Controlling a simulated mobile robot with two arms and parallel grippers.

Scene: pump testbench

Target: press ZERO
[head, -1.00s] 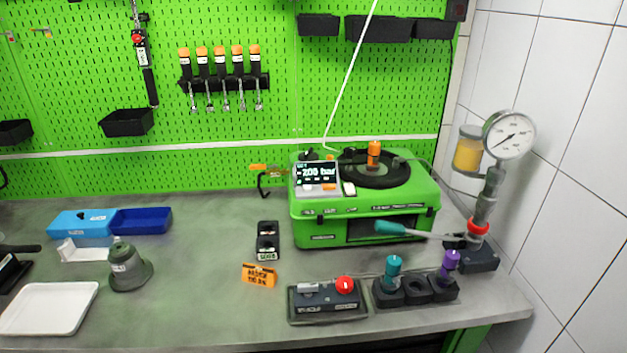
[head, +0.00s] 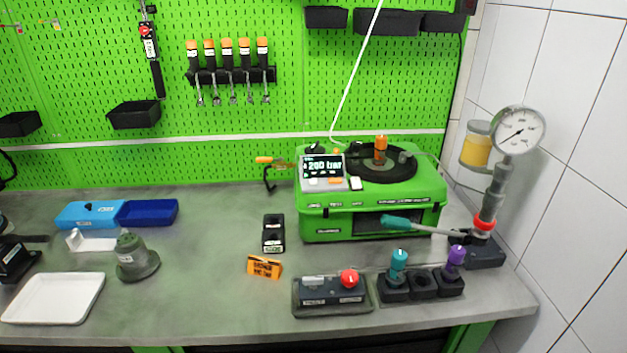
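A small display unit (head: 322,169) sits tilted on the left of the green pump case (head: 368,218). Its dark screen shows a pale reading that looks like 200 bar, with smaller text around it. Key labels, including any ZERO, are too small to read. Neither of my grippers can be made out in the head view, and nothing covers the display.
A control box with a red button (head: 349,278) and a holder with teal (head: 399,262) and purple (head: 456,256) knobs stand in front of the case. A teal-handled lever (head: 396,221) crosses its front right. A gauge (head: 517,130) stands right. An orange sign (head: 264,266) stands front left.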

